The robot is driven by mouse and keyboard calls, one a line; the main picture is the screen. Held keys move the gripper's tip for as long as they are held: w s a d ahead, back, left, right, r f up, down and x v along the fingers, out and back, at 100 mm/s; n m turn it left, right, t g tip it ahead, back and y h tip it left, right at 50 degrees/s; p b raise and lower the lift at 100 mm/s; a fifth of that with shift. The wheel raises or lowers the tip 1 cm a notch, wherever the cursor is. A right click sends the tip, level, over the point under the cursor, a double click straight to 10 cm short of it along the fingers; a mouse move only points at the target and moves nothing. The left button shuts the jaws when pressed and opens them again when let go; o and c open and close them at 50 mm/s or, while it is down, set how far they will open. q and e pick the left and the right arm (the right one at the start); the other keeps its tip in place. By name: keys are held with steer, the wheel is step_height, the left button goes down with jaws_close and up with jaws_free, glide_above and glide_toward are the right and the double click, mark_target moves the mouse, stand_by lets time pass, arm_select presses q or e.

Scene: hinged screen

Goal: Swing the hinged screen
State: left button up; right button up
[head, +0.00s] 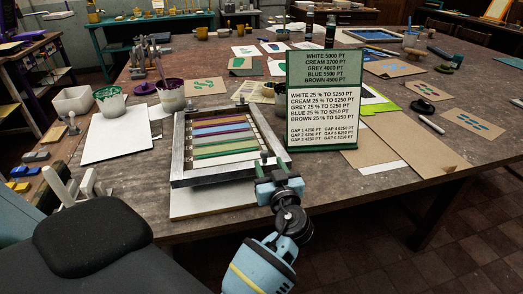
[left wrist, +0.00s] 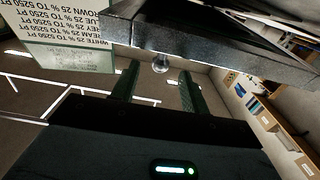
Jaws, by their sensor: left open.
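The hinged screen (head: 180,150) is a grey metal frame with coloured stripes across its inside, lying low over a white board (head: 205,207) on the table. My left gripper (head: 274,168) is at its near right corner. In the left wrist view, the open fingers (left wrist: 158,75) point towards a small round knob (left wrist: 160,63) under the dark frame bar (left wrist: 200,38). The knob shows between the fingertips; I cannot tell whether they touch it. My right gripper is not in view.
A green-framed sign (head: 322,100) stands just right of the screen, close to my left gripper. Paint pots (head: 171,95) and a white sheet (head: 115,135) are to the left. Brown boards (head: 415,145) lie to the right. Room is free in front of the table's near edge.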

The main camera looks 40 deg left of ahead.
mark_target(266, 157)
arm_select(q)
steer(key=x, duration=0.2)
steer(key=p+x, duration=0.1)
steer(key=x, duration=0.2)
steer(key=shift+a+r, duration=0.15)
steer(key=shift+r, duration=0.1)
steer(key=shift+f+x, duration=0.2)
steer(key=shift+x, duration=0.75)
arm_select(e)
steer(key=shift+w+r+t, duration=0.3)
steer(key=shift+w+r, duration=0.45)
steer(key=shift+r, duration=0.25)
arm_select(q)
jaws_close()
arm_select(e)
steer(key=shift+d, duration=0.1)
